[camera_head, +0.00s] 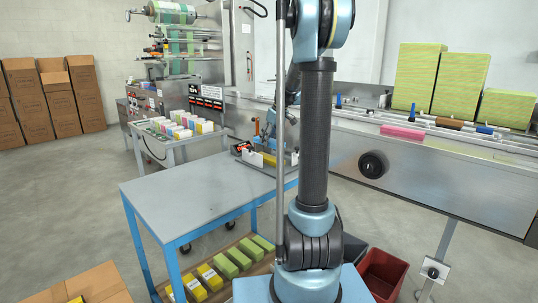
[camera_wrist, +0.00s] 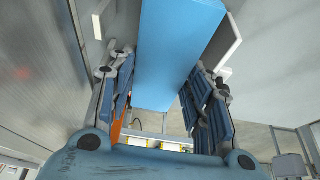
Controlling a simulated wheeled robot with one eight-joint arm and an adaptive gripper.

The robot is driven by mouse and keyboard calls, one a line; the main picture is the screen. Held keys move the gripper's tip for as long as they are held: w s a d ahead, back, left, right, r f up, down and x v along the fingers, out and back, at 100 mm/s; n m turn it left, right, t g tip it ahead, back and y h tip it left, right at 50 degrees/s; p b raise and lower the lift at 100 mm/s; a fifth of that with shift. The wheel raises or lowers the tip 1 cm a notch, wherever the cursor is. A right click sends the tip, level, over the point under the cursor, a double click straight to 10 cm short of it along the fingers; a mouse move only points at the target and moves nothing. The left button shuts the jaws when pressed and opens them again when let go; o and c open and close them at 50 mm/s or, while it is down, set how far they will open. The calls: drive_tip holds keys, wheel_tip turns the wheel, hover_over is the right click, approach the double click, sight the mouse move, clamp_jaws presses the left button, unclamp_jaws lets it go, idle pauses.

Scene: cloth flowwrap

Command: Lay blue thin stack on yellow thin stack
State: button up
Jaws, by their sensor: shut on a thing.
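A blue thin stack (camera_wrist: 180,50) fills the upper middle of the wrist view, between the two fingers of my gripper (camera_wrist: 160,92). My gripper is shut on it. A yellow thin stack (camera_head: 269,158) shows in that tray beside a white upright piece. I cannot tell whether the blue stack touches the yellow one.
The grey table (camera_head: 185,180) is otherwise bare. A side table (camera_head: 165,147) holds several coloured stacks at the back left. A conveyor machine (camera_head: 420,165) runs along the right, with a pink stack (camera_head: 403,131) on it. A red bin (camera_head: 383,273) stands on the floor.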

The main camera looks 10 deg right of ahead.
sight(270, 157)
drive_tip(key=shift+f, duration=3.1)
drive_tip(key=o, duration=0.8)
